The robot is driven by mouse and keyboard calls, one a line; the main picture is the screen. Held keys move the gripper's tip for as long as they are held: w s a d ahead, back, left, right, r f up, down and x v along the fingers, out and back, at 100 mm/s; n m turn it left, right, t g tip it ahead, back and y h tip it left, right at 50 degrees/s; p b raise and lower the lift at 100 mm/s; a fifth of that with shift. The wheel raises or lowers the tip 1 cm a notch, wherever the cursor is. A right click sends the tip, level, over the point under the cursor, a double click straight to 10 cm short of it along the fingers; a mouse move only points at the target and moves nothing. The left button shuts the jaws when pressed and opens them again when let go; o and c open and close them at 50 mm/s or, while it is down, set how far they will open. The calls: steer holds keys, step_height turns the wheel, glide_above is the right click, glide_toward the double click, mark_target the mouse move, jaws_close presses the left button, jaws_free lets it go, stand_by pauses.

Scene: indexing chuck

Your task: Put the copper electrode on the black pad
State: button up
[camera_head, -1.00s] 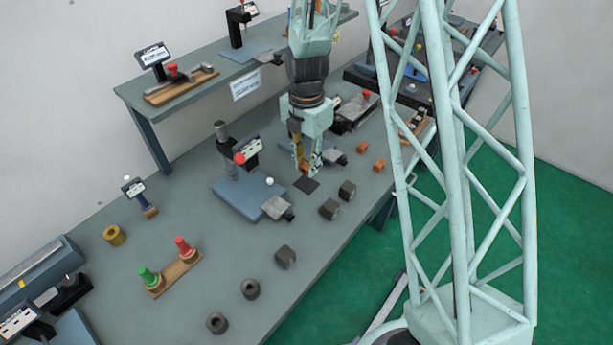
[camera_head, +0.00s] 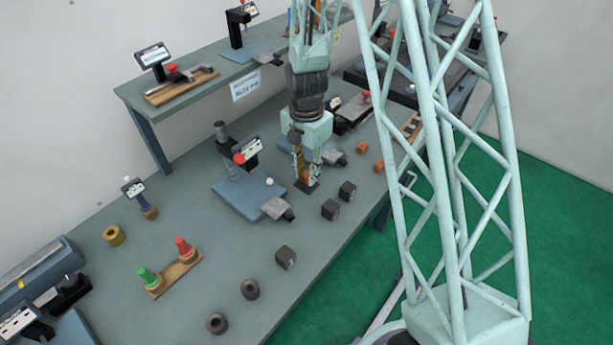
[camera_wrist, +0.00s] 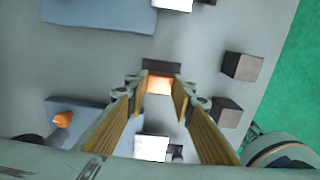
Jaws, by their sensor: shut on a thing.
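My gripper (camera_head: 309,181) points down at the black pad (camera_head: 303,187), which lies flat on the grey bench. In the wrist view the fingers (camera_wrist: 159,86) are shut on the copper electrode (camera_wrist: 159,85), a small orange-copper block. The dark pad (camera_wrist: 161,66) shows just above the block in that view, and the rest of it is hidden behind the block and fingers. The electrode appears over the pad's area. I cannot tell whether it touches the pad. In the head view the fingers mostly hide it.
Two dark blocks (camera_head: 347,191) (camera_head: 330,209) stand close to the right of the pad. A blue-based gauge stand (camera_head: 245,197) is close on the left. The bench's front edge is near.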

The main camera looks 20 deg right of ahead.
mark_target(306, 175)
steer(key=shift+f, duration=0.75)
steer(key=shift+f, duration=0.1)
steer(key=o, duration=1)
steer(key=shift+o, duration=0.2)
step_height(306, 175, up, 12)
stand_by(0.3)
stand_by(0.8)
